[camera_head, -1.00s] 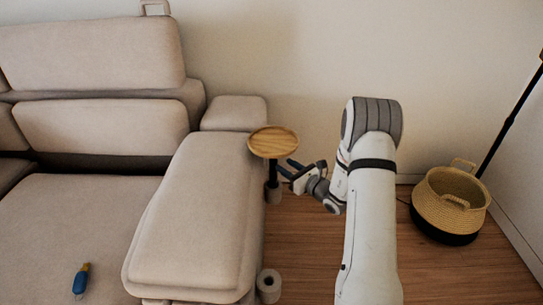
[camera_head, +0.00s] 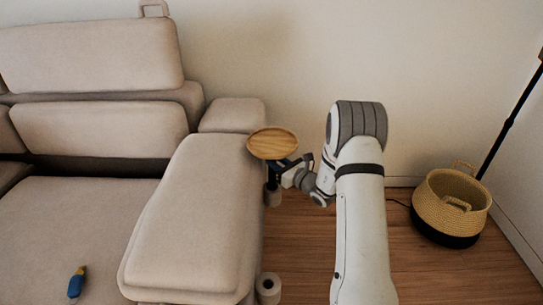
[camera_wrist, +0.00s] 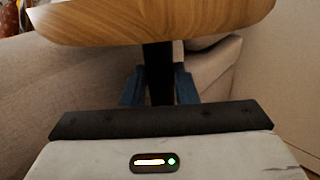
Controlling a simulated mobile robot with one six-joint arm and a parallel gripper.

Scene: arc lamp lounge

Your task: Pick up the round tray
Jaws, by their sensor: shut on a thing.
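The round tray (camera_head: 272,142) is a wooden disc with a raised rim on top of a dark post, beside the sofa's armrest. In the wrist view the tray's underside and edge (camera_wrist: 150,22) fill the top of the picture. The dark post (camera_wrist: 158,72) comes down from it between the blue fingers. My gripper (camera_wrist: 160,88) is shut on this post, just below the tray. In the head view my gripper (camera_head: 277,170) reaches in from the right under the tray, and the tray partly hides its fingers. The tray looks level.
The beige sofa (camera_head: 190,215) is close on the left. A woven basket (camera_head: 452,200) with a black base stands on the floor at the right, near a black lamp pole (camera_head: 508,122). A paper roll (camera_head: 268,288) is at the sofa's front corner. A blue and yellow tool (camera_head: 77,282) lies on the seat.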

